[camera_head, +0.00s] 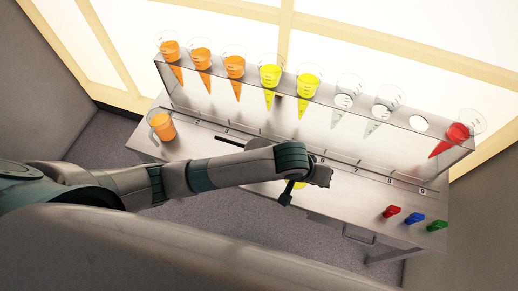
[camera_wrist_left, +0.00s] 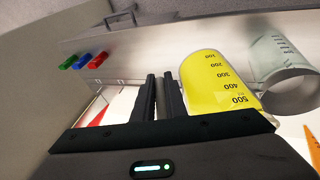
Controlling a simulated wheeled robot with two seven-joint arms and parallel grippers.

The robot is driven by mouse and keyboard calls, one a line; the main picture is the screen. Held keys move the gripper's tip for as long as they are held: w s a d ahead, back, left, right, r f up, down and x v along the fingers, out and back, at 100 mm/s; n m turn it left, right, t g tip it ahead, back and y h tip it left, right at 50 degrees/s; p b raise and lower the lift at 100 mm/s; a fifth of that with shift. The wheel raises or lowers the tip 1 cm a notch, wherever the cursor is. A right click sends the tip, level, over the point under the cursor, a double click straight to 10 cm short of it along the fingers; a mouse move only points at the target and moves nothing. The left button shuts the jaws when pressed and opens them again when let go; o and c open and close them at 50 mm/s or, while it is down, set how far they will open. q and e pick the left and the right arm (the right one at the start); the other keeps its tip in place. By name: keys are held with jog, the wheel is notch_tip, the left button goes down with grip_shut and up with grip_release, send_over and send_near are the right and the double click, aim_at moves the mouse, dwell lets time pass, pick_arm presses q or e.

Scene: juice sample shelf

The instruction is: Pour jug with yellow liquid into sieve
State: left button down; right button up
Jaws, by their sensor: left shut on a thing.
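A jug with yellow liquid and volume marks (camera_wrist_left: 215,85) stands out in the left wrist view, just right of my left gripper's fingers (camera_wrist_left: 166,98). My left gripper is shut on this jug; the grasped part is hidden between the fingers. In the head view, my arm covers most of the jug, and only a little yellow (camera_head: 297,185) shows below the wrist. Clear, empty-looking cones (camera_head: 346,96) hang in the raised shelf, right of two yellow-filled cones (camera_head: 270,77). I cannot tell which cone is the sieve. My right gripper is out of view.
A jug with orange liquid (camera_head: 162,126) stands at the bench's left end. Orange cones (camera_head: 201,57) and a red cone (camera_head: 456,134) hang in the shelf (camera_head: 300,125), with one empty hole. A clear marked vessel (camera_wrist_left: 277,55) sits beside the yellow jug. Coloured handles (camera_head: 413,218) line the front right.

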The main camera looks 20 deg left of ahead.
pick_arm(q)
jog(key=shift+w+a+r+h, duration=0.2)
jog(key=shift+a+r+h, duration=0.05)
jog(key=shift+r+h, duration=0.25)
dwell(0.4)
jog(key=shift+a, duration=0.2)
jog(key=shift+r+g+h, duration=0.2)
jog(key=shift+g+h, duration=0.1)
jog(key=shift+w+a+r+n+h, duration=0.15)
jog(key=shift+a+r+h, duration=0.05)
jog(key=shift+a+h, duration=0.15)
jog(key=shift+w+a+r+n+h, duration=0.1)
jog(key=shift+a+r+n+h, duration=0.05)
jog(key=shift+a+r+h, duration=0.15)
jog(key=shift+w+a+r+n+g+h, duration=0.2)
jog(key=shift+a+r+g+h, duration=0.2)
jog(key=shift+h, duration=0.45)
jog(key=shift+w+a+r+n+g+h, duration=0.1)
jog(key=shift+a+r+n+g+h, duration=0.2)
jog(key=shift+h, duration=0.5)
dwell(4.3)
